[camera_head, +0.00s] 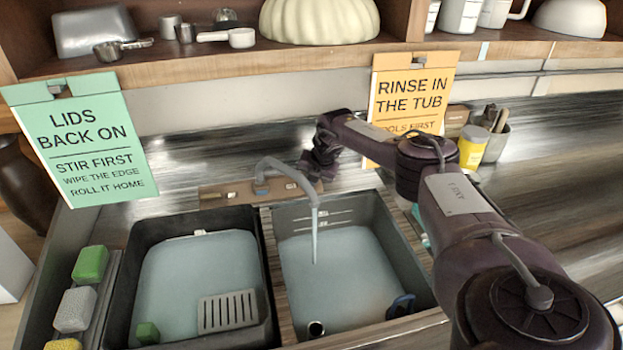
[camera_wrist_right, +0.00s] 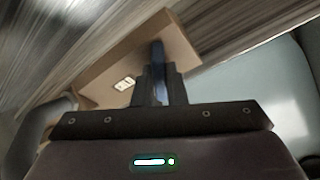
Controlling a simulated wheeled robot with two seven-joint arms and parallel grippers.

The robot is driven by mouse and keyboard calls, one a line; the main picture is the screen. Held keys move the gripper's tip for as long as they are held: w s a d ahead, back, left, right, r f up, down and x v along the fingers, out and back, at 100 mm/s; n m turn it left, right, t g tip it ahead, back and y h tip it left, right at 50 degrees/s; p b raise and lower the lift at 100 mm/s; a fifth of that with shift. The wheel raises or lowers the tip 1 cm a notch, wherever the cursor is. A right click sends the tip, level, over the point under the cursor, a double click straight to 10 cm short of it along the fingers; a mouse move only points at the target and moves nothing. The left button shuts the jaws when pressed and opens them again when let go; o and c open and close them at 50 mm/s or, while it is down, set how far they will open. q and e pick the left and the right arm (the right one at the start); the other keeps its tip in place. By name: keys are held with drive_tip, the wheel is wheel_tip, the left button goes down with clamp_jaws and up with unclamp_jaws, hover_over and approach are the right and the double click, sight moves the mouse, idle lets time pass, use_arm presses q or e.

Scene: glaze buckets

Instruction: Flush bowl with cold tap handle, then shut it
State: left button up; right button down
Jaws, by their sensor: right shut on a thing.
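The grey tap spout (camera_head: 284,170) arches over the right basin (camera_head: 378,213), and a thin stream of water (camera_head: 314,240) falls from it into the basin. My right gripper (camera_head: 318,172) is at the tap's right side, by the wooden tap base (camera_head: 228,190). In the right wrist view, the fingers (camera_wrist_right: 160,90) are shut on a dark blue tap handle (camera_wrist_right: 159,56), which stands up from the base (camera_wrist_right: 120,62). My arm and gripper hide most of the handle in the head view. My left gripper is out of view.
Hanging signs (camera_head: 80,140) and a shelf (camera_head: 160,65) are behind. A yellow jar (camera_head: 472,147) stands at right.

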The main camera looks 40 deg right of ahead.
drive_tip(key=shift+m+t, duration=0.3)
drive_tip(key=shift+m, duration=0.9)
drive_tip(key=c, duration=1.5)
unclamp_jaws()
drive_tip(key=shift+o, duration=0.2)
drive_tip(key=p+v, duration=0.7)
drive_tip(key=p, duration=0.4)
drive_tip(key=shift+s+r, duration=0.25)
drive_tip(key=shift+r, duration=0.15)
drive_tip(key=shift+d, duration=0.1)
